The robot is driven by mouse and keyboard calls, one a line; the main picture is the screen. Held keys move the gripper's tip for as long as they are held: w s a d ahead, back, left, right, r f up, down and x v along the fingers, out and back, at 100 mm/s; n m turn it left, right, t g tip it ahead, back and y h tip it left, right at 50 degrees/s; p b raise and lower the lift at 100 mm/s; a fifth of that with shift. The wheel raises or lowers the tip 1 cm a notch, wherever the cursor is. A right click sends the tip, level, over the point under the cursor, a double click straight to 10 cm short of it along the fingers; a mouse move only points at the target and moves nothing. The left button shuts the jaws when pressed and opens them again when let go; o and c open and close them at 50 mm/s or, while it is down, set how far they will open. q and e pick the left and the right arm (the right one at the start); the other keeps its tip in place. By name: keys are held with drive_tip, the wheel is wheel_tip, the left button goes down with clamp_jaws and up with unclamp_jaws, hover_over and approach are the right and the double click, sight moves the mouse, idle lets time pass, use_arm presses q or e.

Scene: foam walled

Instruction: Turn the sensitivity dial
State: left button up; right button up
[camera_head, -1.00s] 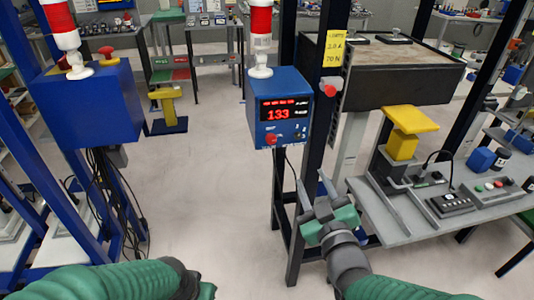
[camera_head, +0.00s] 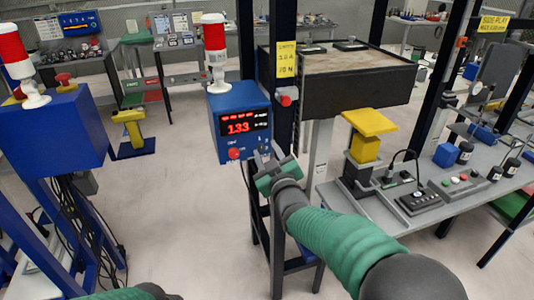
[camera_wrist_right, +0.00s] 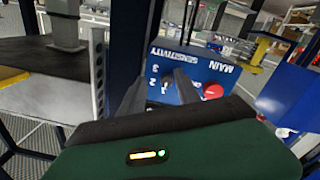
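The blue control box (camera_head: 226,132) has a red-lit display reading 133 and a red knob (camera_head: 234,153) at its lower left. My right gripper (camera_head: 264,157) is at the lower right of the box face, covering most of that corner. In the right wrist view, the box face (camera_wrist_right: 222,75) appears upside down, with SENSITIVITY lettering and small numbers. My two right fingers (camera_wrist_right: 160,88) are apart, pointing at the sensitivity area; the dial is largely hidden and contact cannot be told. The red knob marked MAIN (camera_wrist_right: 213,91) is beside one finger. My left gripper is out of view.
A dark post (camera_head: 284,110) with a yellow label and a red button (camera_head: 287,95) stands just right of the box. A red-and-white lamp (camera_head: 214,45) is on top. A grey bench (camera_head: 430,215) with devices is at right. Open floor lies to the left.

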drive_tip(key=shift+s+a, duration=0.1)
drive_tip(key=shift+a, duration=0.45)
drive_tip(key=shift+c, duration=1.4)
drive_tip(key=shift+a+r, duration=0.1)
drive_tip(key=shift+c, duration=1.4)
clamp_jaws()
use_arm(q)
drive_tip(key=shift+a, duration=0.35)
